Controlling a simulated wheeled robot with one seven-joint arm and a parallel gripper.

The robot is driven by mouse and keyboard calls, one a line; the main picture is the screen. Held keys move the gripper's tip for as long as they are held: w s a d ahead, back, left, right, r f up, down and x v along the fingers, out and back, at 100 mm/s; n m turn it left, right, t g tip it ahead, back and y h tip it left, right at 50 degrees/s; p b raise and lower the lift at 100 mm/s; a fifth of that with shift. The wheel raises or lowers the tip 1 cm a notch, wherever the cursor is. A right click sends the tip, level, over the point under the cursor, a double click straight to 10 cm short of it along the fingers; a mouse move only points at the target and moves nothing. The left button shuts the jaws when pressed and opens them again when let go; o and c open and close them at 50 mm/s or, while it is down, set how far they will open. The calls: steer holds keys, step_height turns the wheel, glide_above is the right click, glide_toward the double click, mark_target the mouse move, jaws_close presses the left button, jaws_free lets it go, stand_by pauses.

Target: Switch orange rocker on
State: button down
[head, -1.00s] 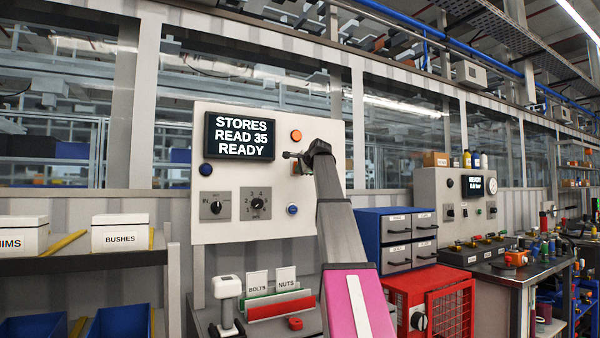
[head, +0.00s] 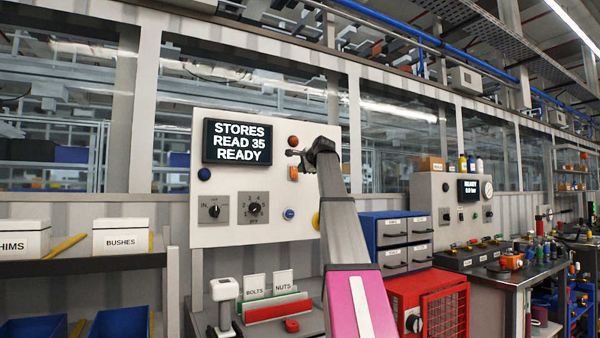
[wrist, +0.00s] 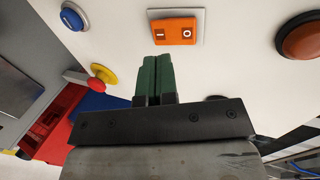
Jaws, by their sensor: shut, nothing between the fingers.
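The orange rocker (head: 293,173) is on the white wall panel (head: 230,225), just below the round orange-red button (head: 293,141). In the wrist view the rocker (wrist: 175,31) sits on a pale plate and shows an I mark on the left and an O mark on the right. I cannot tell which side is pressed in. My gripper (head: 290,153) is in front of the panel, between the button and the rocker in the head view. In the wrist view my gripper (wrist: 155,58) is shut and empty, its green fingertips close to the rocker's I end. Contact is unclear.

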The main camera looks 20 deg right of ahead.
steer(key=v, duration=0.8)
steer(key=shift+s+r, duration=0.25)
steer(key=shift+r, duration=0.2)
